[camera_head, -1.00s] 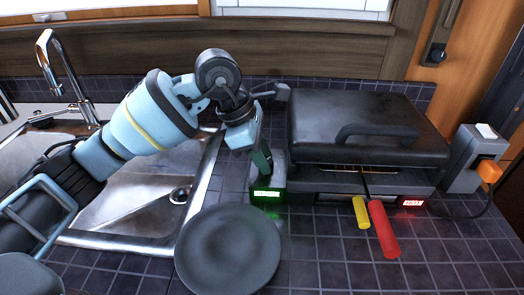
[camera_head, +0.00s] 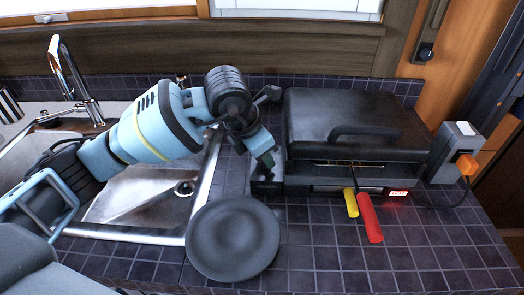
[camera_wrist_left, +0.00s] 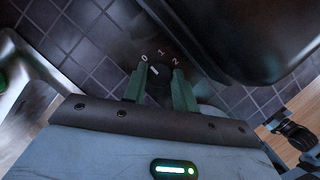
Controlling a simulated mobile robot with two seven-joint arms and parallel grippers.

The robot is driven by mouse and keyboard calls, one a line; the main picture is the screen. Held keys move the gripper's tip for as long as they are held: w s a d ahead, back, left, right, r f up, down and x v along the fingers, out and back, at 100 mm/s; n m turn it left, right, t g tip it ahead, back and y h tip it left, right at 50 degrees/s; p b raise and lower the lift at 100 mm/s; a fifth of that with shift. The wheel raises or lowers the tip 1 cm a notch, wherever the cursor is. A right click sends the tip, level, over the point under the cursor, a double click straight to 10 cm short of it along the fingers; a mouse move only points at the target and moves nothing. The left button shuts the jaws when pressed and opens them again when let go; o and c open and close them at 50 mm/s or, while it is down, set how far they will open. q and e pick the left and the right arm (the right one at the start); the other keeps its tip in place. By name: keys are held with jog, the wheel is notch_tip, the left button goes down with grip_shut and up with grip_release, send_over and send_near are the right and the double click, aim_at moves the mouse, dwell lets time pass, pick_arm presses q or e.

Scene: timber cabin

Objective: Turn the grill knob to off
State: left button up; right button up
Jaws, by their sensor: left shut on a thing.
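The black grill (camera_head: 350,118) stands on the tiled counter with its lid down. My left gripper (camera_head: 265,162) reaches down at the grill's left side, over a dark box (camera_head: 266,186) at its front left corner. In the left wrist view, my green fingers (camera_wrist_left: 160,80) are shut on a dark round knob (camera_wrist_left: 155,71), one finger on each side. The marks 0, 1 and 2 show beyond it, and its white pointer line leans toward the 0. The head view hides the knob behind the gripper. My right gripper is in neither view.
A dark round plate (camera_head: 232,238) lies in front of the grill's left end. Red (camera_head: 369,218) and yellow (camera_head: 351,203) handles stick out at the grill's front. A red display (camera_head: 398,194) is lit. A sink (camera_head: 140,200) lies left, and a socket box (camera_head: 452,153) stands right.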

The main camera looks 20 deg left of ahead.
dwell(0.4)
pick_arm(q)
jog(key=o, duration=1)
jog(key=v, duration=0.7)
jog(key=shift+s+a+r, duration=0.1)
jog(key=shift+r, duration=0.3)
jog(key=shift+s+f, duration=0.1)
